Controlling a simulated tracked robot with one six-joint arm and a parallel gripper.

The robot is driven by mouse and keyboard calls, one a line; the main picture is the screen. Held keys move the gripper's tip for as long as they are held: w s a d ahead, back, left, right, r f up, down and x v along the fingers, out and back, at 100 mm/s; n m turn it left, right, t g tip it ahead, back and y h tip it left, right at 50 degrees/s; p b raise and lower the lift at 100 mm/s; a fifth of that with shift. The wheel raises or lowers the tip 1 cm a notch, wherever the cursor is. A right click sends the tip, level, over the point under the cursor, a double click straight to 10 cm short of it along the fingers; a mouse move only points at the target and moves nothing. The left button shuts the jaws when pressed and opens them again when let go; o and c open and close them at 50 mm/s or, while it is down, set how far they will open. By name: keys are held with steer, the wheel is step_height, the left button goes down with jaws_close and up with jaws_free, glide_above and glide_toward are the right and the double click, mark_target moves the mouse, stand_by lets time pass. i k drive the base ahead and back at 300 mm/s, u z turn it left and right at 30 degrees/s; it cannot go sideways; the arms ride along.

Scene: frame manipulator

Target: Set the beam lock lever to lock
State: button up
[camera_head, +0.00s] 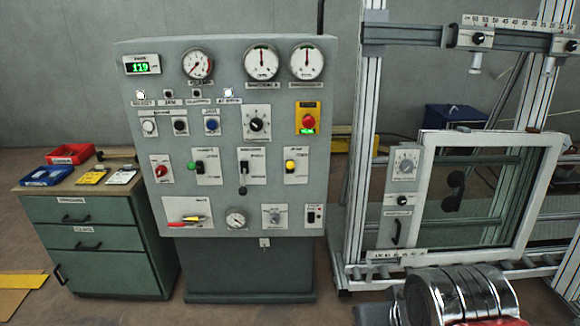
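Labels are too small to read, so I cannot tell which control is the beam lock lever. The grey control panel (225,120) carries several levers. A green-knobbed lever (192,166) is at middle left. A black-knobbed lever (243,188) hangs downward at the centre, its knob at the bottom of its plate. A yellow-knobbed lever (290,165) is at middle right. A red and yellow handle (187,220) lies roughly level at lower left. The horizontal beam (415,38) with a ruler scale and black knobs spans the frame stand at upper right.
A green drawer cabinet (100,240) with red (70,154) and blue (47,176) trays stands left of the panel. A white window frame (425,160) hangs in the metal stand at right. Shiny banded cylinders (455,297) fill the bottom right foreground. Floor before the panel looks clear.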

mark_target(290, 165)
steer(key=k, duration=0.65)
steer(key=u, duration=0.15)
steer(key=i, duration=0.55)
steer(key=u, duration=0.65)
steer(key=i, duration=0.9)
steer(key=u, duration=0.35)
